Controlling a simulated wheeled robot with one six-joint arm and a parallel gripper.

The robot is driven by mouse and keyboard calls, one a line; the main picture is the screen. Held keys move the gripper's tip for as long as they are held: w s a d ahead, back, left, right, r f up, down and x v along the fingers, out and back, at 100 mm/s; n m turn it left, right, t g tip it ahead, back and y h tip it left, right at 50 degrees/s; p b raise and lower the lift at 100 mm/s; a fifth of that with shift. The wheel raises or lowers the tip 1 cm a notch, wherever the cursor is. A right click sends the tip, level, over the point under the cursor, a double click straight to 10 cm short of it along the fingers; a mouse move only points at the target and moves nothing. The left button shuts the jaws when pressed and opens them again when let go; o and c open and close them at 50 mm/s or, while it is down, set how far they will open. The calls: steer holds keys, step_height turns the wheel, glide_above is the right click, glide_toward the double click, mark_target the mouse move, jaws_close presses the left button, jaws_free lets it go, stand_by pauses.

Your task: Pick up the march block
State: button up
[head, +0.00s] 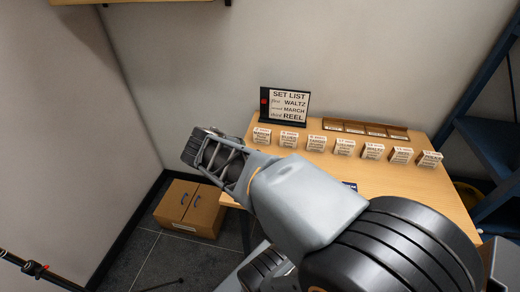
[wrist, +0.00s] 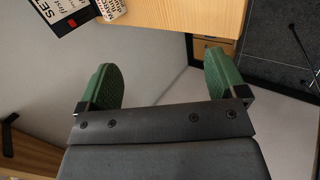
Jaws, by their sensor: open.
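Several small white blocks with printed labels stand in a row along the wooden table. The leftmost block (head: 262,135) seems to read MARCH, but the print is too small to be sure. A block with printed lines also shows at the top edge of the wrist view (wrist: 112,8), partly cut off. My gripper (wrist: 160,78) is open and empty, with its two green finger pads wide apart. In the head view my gripper (head: 207,150) hangs in the air left of the table, apart from the blocks.
A set list sign (head: 284,105) stands behind the blocks, reading waltz, march, reel. A slotted wooden rack (head: 365,128) lies at the table's back. A cardboard box (head: 190,208) is on the floor at left. A blue shelf frame (head: 485,135) stands at right.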

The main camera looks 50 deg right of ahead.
steer(key=shift+o, duration=0.8)
steer(key=w+d+f+n+t+h+b, duration=0.1)
steer(key=d+f+n+h+b, duration=0.4)
steer(key=d+b, duration=0.5)
step_height(320, 180, down, 3)
steer(key=shift+w+f+n+h, duration=0.2)
steer(key=shift+w+n+h, duration=0.2)
steer(key=shift+w+n, duration=0.6)
steer(key=n+t+h+b, duration=0.3)
steer(key=n+t+b, duration=0.1)
steer(key=n+b, duration=0.6)
glide_toward(261, 133)
steer(key=shift+n+t, duration=0.4)
steer(key=shift+n, duration=0.4)
steer(key=x, duration=0.5)
steer(key=shift+s+d+f+b, duration=0.15)
steer(key=shift+d+f+b, duration=0.2)
steer(key=shift+d+b, duration=0.05)
steer(key=shift+b+x, duration=0.65)
steer(key=shift+x, duration=2.55)
steer(key=shift+r, duration=0.1)
steer(key=shift+c, duration=0.3)
steer(key=c, duration=0.8)
